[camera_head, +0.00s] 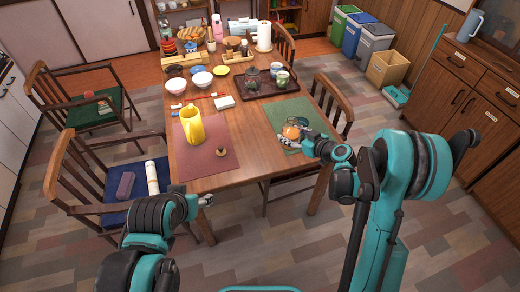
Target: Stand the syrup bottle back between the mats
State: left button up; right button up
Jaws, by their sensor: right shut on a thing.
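The syrup bottle (291,131), a small rounded glass with amber content, shows at the left part of the green mat (290,112). My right gripper (303,139) is shut on it from the right and partly hides it. I cannot tell whether the bottle touches the mat or is held just above it. The red-brown mat (228,168) lies to the left, with a strip of bare table (250,150) between the two mats. My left gripper (206,199) is off the table's near left corner, away from the bottle; its jaws are too small to read.
A yellow pitcher (193,125) and a small brown round item (221,152) stand on the red-brown mat. A dark tray (266,88) with cups lies behind the green mat. Bowls and a paper roll (264,37) are farther back. Chairs flank the table.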

aim_at(286, 135)
jog(key=shift+w+a+f+n+y, duration=0.45)
jog(key=shift+w+a+f, duration=0.35)
jog(key=shift+f, duration=0.25)
jog(key=w+a+f+b, duration=0.2)
jog(key=a+f, duration=0.1)
jog(key=w+a+f+b, duration=0.2)
jog(key=a+f, duration=0.1)
jog(key=f, duration=0.1)
jog(key=w+a+f+b, duration=0.2)
jog(key=a+f, duration=0.1)
jog(key=f, duration=0.1)
jog(key=shift+w+a+f, duration=0.15)
jog(key=shift+w+a, duration=0.05)
jog(key=shift+a, duration=0.15)
jog(key=o, duration=1.6)
